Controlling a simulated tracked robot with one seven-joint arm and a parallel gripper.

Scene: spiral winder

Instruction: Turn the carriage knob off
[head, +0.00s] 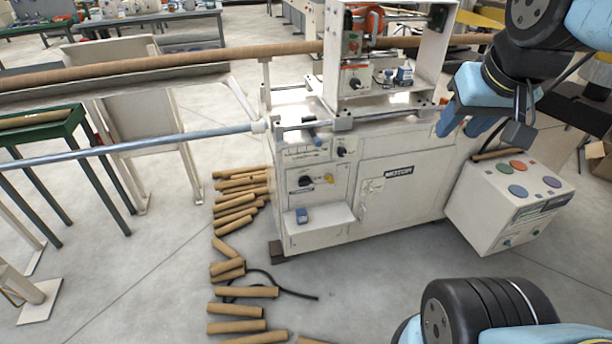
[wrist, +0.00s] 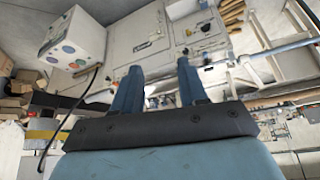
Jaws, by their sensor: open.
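The winder machine (head: 400,180) stands in the middle of the head view, a white cabinet with "MOTOR" on its front. On top is an upright white housing, which looks like the carriage, with a small dark knob (head: 355,84) low on its front panel. More dark knobs sit on the cabinet's left panel: an upper one (head: 341,152) and a lower one (head: 306,181). Which way the knobs point is too small to tell. My gripper (head: 462,130) is open and empty near the cabinet's right end, apart from all knobs. In the wrist view its two blue fingers (wrist: 159,66) are spread, with the cabinet front beyond.
A control box (head: 510,205) with coloured buttons stands right of the cabinet; it also shows in the wrist view (wrist: 72,45). Long brown tube (head: 180,66) and steel shaft (head: 150,142) stretch left. Cardboard tubes (head: 235,215) litter the floor. A small blue box (head: 404,75) sits beside the housing's knob.

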